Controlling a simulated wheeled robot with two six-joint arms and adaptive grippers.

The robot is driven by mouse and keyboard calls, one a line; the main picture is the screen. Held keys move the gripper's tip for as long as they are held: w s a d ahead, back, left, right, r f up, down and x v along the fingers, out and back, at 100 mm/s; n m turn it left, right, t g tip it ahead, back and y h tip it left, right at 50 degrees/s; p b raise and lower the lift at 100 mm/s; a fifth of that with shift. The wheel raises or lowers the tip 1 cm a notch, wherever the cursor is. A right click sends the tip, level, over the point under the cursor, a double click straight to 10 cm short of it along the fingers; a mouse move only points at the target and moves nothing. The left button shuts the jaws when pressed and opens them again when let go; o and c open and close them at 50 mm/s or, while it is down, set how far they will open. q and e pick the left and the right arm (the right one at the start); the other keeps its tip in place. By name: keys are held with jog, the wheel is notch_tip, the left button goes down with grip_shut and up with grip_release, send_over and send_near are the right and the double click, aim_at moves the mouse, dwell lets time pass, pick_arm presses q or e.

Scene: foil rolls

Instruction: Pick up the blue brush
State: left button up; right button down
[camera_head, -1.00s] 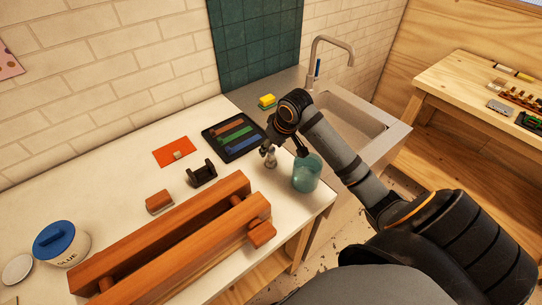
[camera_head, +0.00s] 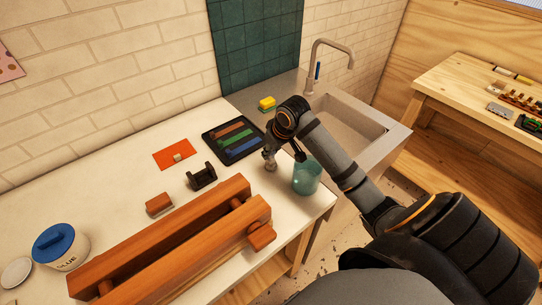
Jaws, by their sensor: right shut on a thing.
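No blue brush can be made out with certainty. A blue strip (camera_head: 241,146) lies on a black tray (camera_head: 209,138) beside a green and a brown strip; I cannot tell whether it is a brush. My right arm comes in from the right, and my right gripper (camera_head: 270,158) points down at the counter between the tray and a teal cup (camera_head: 307,178). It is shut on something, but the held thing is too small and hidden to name. My left gripper is not in view.
A long wooden frame (camera_head: 160,235) fills the front of the white counter. A black holder (camera_head: 201,176), orange card (camera_head: 178,153) and glue jar (camera_head: 60,247) stand around it. Behind the arm are a yellow sponge (camera_head: 267,103), sink (camera_head: 350,128) and faucet (camera_head: 327,45).

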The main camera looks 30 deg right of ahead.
jog(key=shift+r, duration=0.5)
jog(key=s+a+r+b, duration=0.2)
jog(key=s+a+r, duration=0.1)
jog(key=s+r, duration=0.3)
jog(key=s+a+r+b, duration=0.2)
jog(key=s+r, duration=0.4)
jog(key=s, duration=0.1)
jog(key=shift+a+b, duration=0.3)
jog(key=shift+a, duration=0.1)
